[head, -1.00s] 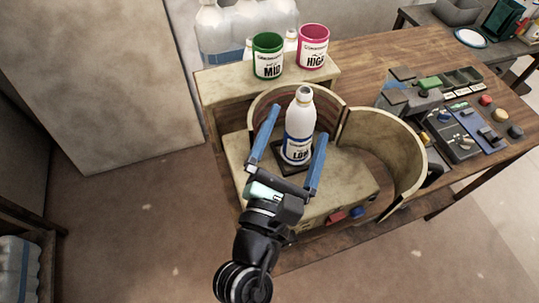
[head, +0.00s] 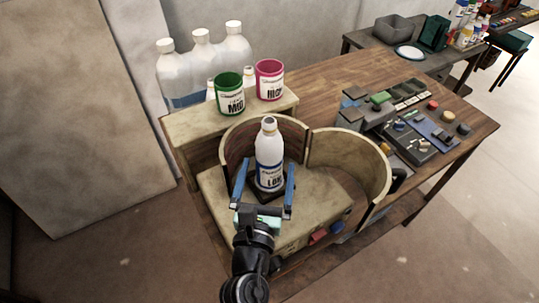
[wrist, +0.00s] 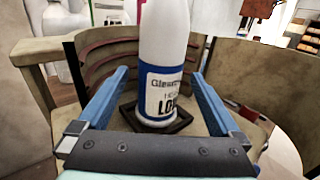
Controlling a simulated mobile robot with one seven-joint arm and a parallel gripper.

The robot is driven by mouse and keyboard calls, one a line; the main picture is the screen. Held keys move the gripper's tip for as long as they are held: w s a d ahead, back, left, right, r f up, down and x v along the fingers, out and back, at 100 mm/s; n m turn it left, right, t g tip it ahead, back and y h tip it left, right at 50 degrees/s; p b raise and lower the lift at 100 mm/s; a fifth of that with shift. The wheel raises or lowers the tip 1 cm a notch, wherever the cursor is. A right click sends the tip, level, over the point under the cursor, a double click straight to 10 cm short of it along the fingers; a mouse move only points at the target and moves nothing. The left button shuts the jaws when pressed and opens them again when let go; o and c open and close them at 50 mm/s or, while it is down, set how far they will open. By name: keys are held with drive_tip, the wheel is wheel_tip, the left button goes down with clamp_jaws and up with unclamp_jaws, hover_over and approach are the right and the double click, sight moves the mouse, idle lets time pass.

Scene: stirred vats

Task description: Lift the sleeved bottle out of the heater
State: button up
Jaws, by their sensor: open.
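The sleeved bottle (head: 269,148) is white with a grey cap and a blue-edged label sleeve. It stands upright on a dark square pad inside the heater (head: 330,163), whose curved right-hand wall is swung open. In the wrist view the bottle (wrist: 161,50) fills the middle, its label partly readable as "LOW". My gripper (head: 266,180) is open, its two blue fingers reaching in on either side of the bottle's lower part. In the wrist view a gap shows between the bottle and each finger. The far side of the bottle is hidden.

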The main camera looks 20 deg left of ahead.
sight(270, 161)
drive_tip(key=shift+x, duration=1.65)
drive_tip(key=c, duration=1.1)
drive_tip(key=o, duration=1.1)
drive_tip(key=b+v, duration=0.2)
drive_tip(key=v, duration=0.9)
drive_tip(key=shift+s+d+f+b, duration=0.15)
drive_tip(key=shift+s+b, duration=0.25)
drive_tip(key=shift+s+d, duration=0.1)
drive_tip(key=shift+s, duration=0.45)
